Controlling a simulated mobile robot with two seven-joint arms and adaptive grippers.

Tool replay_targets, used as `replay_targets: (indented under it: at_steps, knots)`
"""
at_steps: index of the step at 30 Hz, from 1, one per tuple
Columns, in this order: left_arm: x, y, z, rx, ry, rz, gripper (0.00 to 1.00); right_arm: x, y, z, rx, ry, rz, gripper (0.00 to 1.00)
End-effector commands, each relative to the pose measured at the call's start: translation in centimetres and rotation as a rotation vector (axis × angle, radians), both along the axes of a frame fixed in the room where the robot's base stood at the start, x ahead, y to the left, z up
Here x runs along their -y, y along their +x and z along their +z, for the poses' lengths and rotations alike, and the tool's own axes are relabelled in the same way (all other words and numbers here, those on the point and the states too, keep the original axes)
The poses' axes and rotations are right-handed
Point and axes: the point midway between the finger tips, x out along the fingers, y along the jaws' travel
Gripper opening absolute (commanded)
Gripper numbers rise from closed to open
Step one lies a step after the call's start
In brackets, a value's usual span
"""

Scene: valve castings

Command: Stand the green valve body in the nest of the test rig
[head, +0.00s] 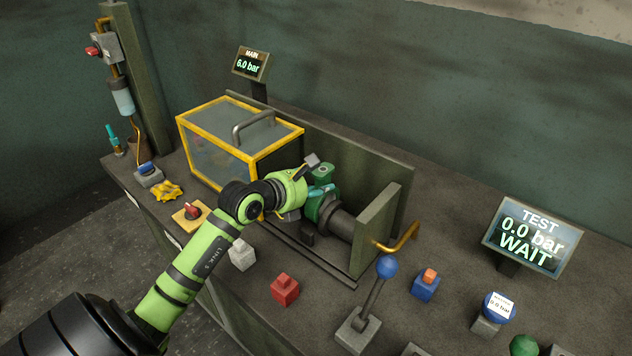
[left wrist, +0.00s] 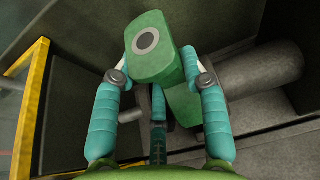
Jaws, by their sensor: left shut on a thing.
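The green valve body (head: 323,174) is on the test rig, at the left end of a dark horizontal cylinder (head: 346,224). My left gripper (head: 318,190) is shut on it from the left, with its teal fingers on either side. In the left wrist view, the valve body (left wrist: 152,47) shows a flange with a grey round bore, between the fingers of my left gripper (left wrist: 160,76). A grey cylinder (left wrist: 262,74) lies to its right. The nest is hidden behind the gripper and valve body, so I cannot tell whether the body is seated. My right gripper is not in view.
A yellow-framed clear guard (head: 215,140) stands just left of the rig. An upright end plate (head: 376,232) and a back plate (head: 350,160) bound it. A blue-knobbed lever (head: 386,267) and a red block (head: 285,290) stand in front. The test display (head: 533,238) reads 0.0 bar, WAIT.

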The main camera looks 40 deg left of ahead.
Motion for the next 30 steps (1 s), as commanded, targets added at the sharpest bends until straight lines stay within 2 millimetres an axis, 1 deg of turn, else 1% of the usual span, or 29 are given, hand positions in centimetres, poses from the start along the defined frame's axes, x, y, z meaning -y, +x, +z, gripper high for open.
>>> replay_targets:
  at_steps: [1, 30]
  knots:
    - [0.0, 0.2, 0.4, 0.018, 0.001, 0.001, 0.0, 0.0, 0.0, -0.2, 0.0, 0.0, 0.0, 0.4]
    - [0.0, 0.2, -2.3, 0.018, 0.001, 0.001, 0.0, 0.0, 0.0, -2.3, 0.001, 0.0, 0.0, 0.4]
